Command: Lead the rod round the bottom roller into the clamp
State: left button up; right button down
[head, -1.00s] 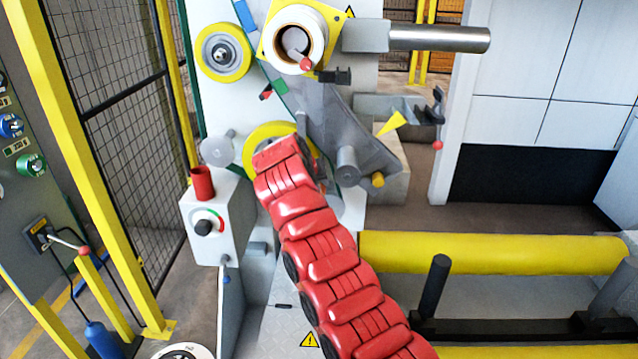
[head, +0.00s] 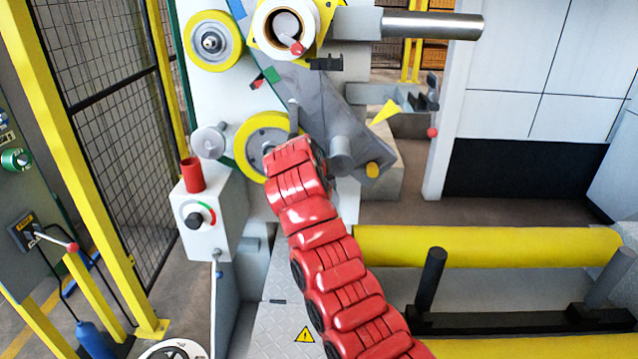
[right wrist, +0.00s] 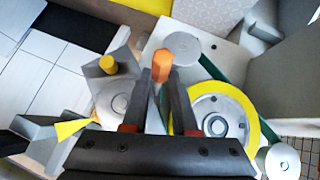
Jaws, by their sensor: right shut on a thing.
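The bottom roller (head: 242,148) has a yellow rim and grey hub and stands upright on the machine's face. In the right wrist view the roller (right wrist: 247,127) is right of the fingers. My right gripper (right wrist: 161,92) is shut on the orange rod (right wrist: 160,62), whose faceted end sticks out past the fingertips. In the head view my red right arm covers most of this gripper, just right of the roller's hub; the rod is hidden there. A grey jaw-like block (head: 415,97) with a red-knobbed lever stands right; I cannot tell whether it is the clamp. My left gripper is out of view.
A grey angled plate (head: 325,110) with a round peg (head: 341,152) and yellow stub (head: 372,170) is right of the roller. An upper yellow roller (head: 211,43), a control box (head: 208,222) and yellow horizontal rollers (head: 490,246) surround it.

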jog(key=shift+d+f, duration=0.15)
jog(key=shift+f, duration=0.05)
dwell(0.4)
jog(key=shift+d+b, duration=0.7)
jog(key=shift+d, duration=2)
jog(key=shift+r, duration=0.15)
jog(key=d+r, duration=0.2)
jog(key=r, duration=0.2)
jog(key=shift+d+r+p, duration=0.3)
jog(key=shift+d+p, duration=0.05)
jog(key=shift+d, duration=0.05)
